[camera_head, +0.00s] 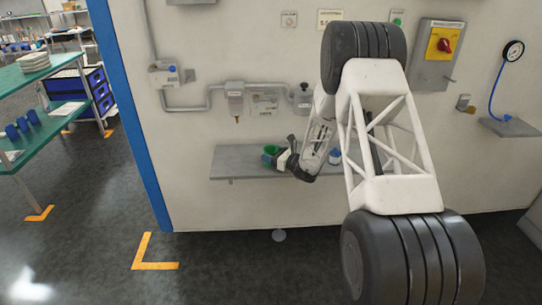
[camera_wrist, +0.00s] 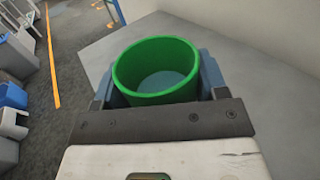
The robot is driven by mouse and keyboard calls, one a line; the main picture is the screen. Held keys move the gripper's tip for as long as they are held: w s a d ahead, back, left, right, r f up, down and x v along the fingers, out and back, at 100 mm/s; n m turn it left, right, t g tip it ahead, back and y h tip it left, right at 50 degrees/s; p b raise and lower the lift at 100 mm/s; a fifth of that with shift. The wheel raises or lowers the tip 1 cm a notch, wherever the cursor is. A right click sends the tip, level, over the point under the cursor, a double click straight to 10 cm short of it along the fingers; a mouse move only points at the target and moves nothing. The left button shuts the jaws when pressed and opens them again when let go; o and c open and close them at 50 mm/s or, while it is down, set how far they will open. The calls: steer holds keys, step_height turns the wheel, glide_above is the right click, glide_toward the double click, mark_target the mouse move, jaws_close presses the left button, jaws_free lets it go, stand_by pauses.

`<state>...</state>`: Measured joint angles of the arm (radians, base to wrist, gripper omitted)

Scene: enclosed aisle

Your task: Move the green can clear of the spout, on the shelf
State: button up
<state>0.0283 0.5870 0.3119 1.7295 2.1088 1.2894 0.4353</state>
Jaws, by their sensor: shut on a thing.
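The green can (camera_head: 271,149) is at the left part of the grey wall shelf (camera_head: 230,163), with my gripper (camera_head: 280,158) at it from the right. In the wrist view the can (camera_wrist: 157,66) is open-topped and looks empty, with a pale inside floor. My gripper (camera_wrist: 157,85) is shut on it, with a blue-grey finger on each side. The spout (camera_head: 237,118) hangs from a grey wall unit, above the shelf and to the left of the can. Whether the can's base touches the shelf cannot be told.
A blue and white container (camera_head: 335,156) stands on the shelf to the right of my gripper. The shelf's left end looks bare. Wall pipes and a grey canister (camera_head: 301,97) are above. A green-topped table (camera_head: 40,130) stands far left.

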steer(key=shift+f, duration=0.3)
steer(key=o, duration=0.9)
steer(key=shift+o, duration=0.2)
steer(key=shift+r, duration=0.15)
steer(key=shift+s+d, duration=0.25)
steer(key=shift+d, duration=0.2)
steer(key=v, duration=1.1)
